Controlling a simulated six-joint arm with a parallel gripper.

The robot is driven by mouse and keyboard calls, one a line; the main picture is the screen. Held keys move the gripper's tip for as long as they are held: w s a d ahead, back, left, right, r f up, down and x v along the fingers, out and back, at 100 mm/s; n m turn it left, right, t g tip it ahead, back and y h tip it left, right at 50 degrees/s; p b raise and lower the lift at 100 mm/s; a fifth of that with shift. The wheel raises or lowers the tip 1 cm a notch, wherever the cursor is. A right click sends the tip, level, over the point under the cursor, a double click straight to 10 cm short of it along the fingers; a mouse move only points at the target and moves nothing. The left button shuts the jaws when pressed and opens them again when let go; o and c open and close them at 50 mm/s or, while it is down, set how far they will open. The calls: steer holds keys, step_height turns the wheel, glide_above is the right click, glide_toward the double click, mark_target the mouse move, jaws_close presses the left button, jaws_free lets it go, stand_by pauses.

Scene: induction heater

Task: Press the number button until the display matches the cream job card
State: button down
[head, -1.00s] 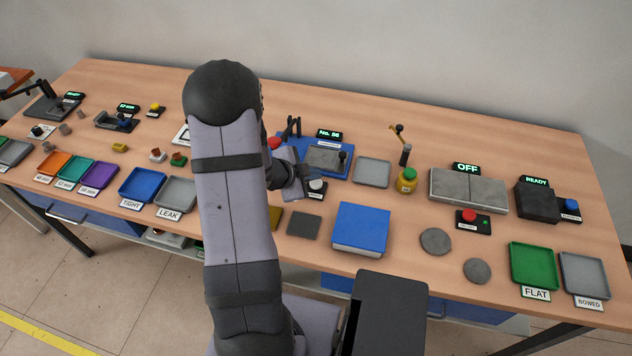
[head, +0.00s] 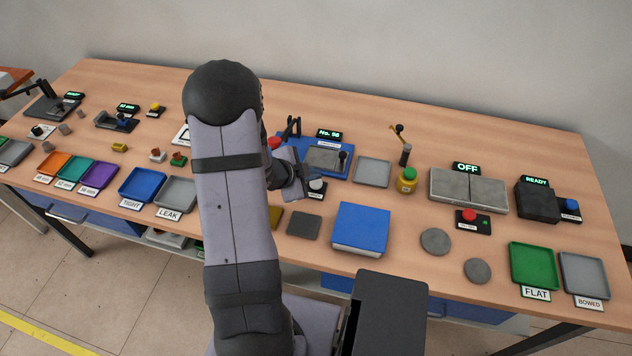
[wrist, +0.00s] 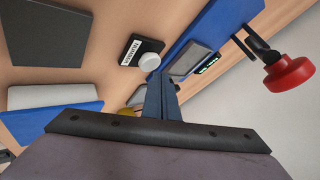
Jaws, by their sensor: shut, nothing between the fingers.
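The white number button (head: 317,186) sits on a small black base right of my arm. In the wrist view the button (wrist: 150,62) and its labelled base show just beyond my fingers. My gripper (head: 304,190) is shut and empty beside the button; its fingertips (wrist: 160,78) appear close to it, but I cannot tell if they touch. The green-lit display (head: 330,134) behind the blue station seems to read "No. 56"; the last digit is small. I cannot make out the cream job card; my arm hides part of the bench.
The blue station (head: 337,172) has a grey plate and a dark lever. A red knob (wrist: 288,75) stands near it. A grey tray (head: 372,172) is to its right, a blue block (head: 361,229) in front. A dark square plate (head: 304,226) lies nearby.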

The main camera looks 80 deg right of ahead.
mark_target(313, 185)
steer(key=shift+f, duration=0.15)
steer(key=shift+f, duration=0.25)
steer(key=shift+f+b, duration=0.5)
steer(key=shift+b, duration=0.15)
stand_by(0.9)
steer(key=shift+r+p, duration=0.9)
steer(key=shift+r, duration=0.05)
step_height(313, 185, up, 5)
steer(key=p, duration=0.5)
stand_by(0.8)
